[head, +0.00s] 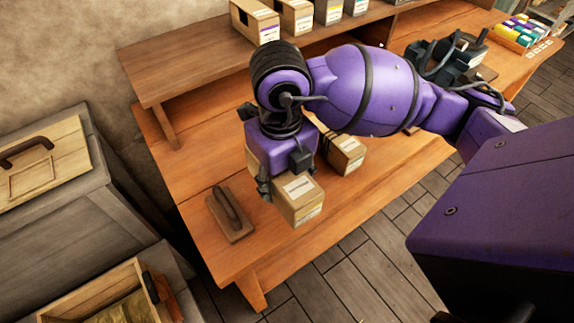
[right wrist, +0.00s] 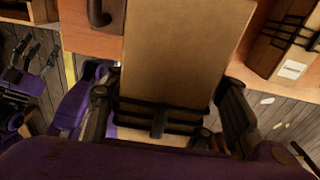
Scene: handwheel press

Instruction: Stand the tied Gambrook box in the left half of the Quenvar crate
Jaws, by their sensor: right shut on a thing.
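My right gripper (head: 281,175) is shut on a cardboard box (head: 300,203) with a white label, held over the front of the orange-brown bench. In the right wrist view this box (right wrist: 180,50) sits between the two fingers (right wrist: 165,108), with dark bands across its near end. A second cardboard box (head: 345,153) lies on the bench just behind and right of it; in the right wrist view it (right wrist: 287,42) has several dark cords around it. The label names are too small to read. A wooden crate (head: 88,292), with a divider-like wall, is at the lower left; its name is not visible.
A wooden block with a dark handle (head: 231,212) lies on the bench left of the held box. A grey chest (head: 62,205) stands at the left. A raised shelf (head: 190,62) carries several boxes. A tray of coloured packs (head: 522,35) is at far right.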

